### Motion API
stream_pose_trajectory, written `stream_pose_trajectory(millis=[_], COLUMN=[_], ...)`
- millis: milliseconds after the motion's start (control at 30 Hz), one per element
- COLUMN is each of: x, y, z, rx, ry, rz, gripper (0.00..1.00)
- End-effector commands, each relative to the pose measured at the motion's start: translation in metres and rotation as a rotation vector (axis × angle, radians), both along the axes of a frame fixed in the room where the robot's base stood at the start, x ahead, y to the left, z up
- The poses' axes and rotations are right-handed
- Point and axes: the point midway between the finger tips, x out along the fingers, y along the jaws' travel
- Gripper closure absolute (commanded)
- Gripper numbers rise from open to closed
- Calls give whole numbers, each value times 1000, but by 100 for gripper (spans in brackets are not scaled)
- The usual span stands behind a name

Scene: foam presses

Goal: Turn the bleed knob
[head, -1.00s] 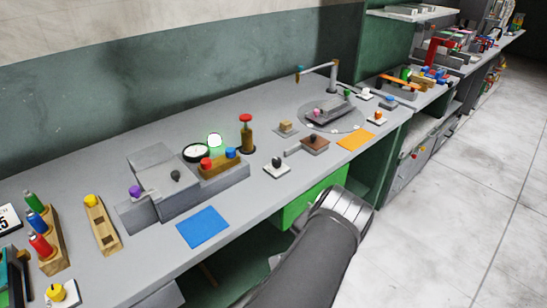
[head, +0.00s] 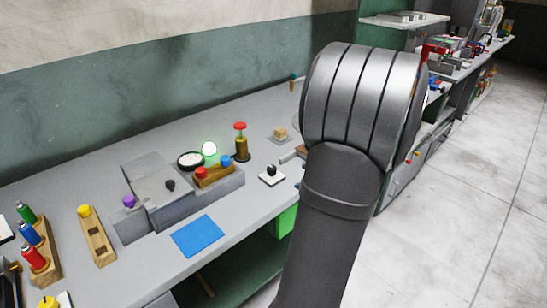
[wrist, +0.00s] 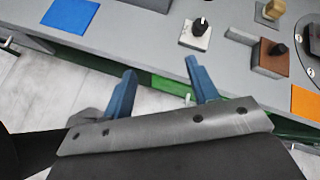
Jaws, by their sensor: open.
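No label names the bleed knob, so I cannot tell for certain which knob it is. A black knob on a white square plate (head: 271,175) sits near the bench's front edge; it also shows in the wrist view (wrist: 196,37). A dark knob (head: 170,185) and a purple knob (head: 129,201) sit on the grey press unit (head: 160,178). A black knob on a brown block (wrist: 270,60) is right of the white plate in the wrist view. My gripper (wrist: 161,66) is open and empty, its blue fingers just off the bench's front edge, apart from every knob. The head view does not show it.
A blue mat (head: 198,236) lies in front of the press unit and an orange mat (wrist: 305,104) at the wrist view's right. My arm hides the bench's right part.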

Motion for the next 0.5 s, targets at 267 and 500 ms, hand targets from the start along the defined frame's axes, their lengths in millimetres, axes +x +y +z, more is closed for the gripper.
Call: stream_pose_trajectory(millis=[267,500], x=[67,89], y=[-18,-24], z=[-39,-53], rx=[273,373], ry=[106,141], rz=[-163,-221], gripper=[46,46])
